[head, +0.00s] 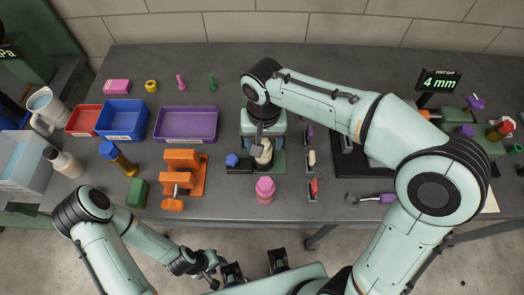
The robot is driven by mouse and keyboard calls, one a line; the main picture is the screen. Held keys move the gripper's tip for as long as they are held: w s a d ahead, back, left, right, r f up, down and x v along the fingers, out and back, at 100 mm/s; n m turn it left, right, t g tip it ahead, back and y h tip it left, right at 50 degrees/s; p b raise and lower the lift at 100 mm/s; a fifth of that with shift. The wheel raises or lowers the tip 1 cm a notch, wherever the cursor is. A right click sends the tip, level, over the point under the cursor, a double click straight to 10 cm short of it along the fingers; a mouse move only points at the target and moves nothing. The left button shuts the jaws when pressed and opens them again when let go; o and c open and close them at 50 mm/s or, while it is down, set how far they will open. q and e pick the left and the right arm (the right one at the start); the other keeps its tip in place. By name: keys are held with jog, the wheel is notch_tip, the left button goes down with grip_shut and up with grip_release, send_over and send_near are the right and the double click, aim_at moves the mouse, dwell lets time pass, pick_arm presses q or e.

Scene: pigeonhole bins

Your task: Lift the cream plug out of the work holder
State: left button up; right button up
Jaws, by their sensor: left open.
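The cream plug (265,155) stands near the middle of the bench, at the work holder with its dark block (240,168). The plug's lower end is hard to make out, so I cannot tell how deep it sits. My right arm reaches over from the right, and its gripper (260,141) is at the top of the plug. The wrist hides most of the fingers, so I cannot tell whether they are closed on it. My left gripper (255,267) is open and empty, low in front of the bench and well away from the plug.
A pink-capped container (265,190) stands just in front of the holder. A blue knob (232,159) and an orange clamp (183,172) are to its left. Red, blue (122,120) and purple (187,124) bins lie further left. Small slotted holders (312,160) stand close on the right.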

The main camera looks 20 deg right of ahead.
grip_shut()
pick_arm(q)
jog(key=shift+w+r+p, duration=0.35)
jog(key=shift+r+p, duration=0.25)
jog(key=shift+r, duration=0.05)
pick_arm(e)
jog(key=shift+r, duration=0.8)
jog(key=shift+r+p, duration=0.3)
jog(key=shift+r, duration=0.2)
pick_arm(q)
jog(key=shift+w+r+p, duration=0.65)
jog(key=shift+w+r, duration=0.05)
jog(key=shift+r, duration=0.3)
jog(key=shift+w+r+p, duration=0.6)
jog(key=shift+w+r, duration=0.1)
jog(key=shift+r, duration=0.3)
pick_arm(e)
jog(key=shift+r, duration=2.05)
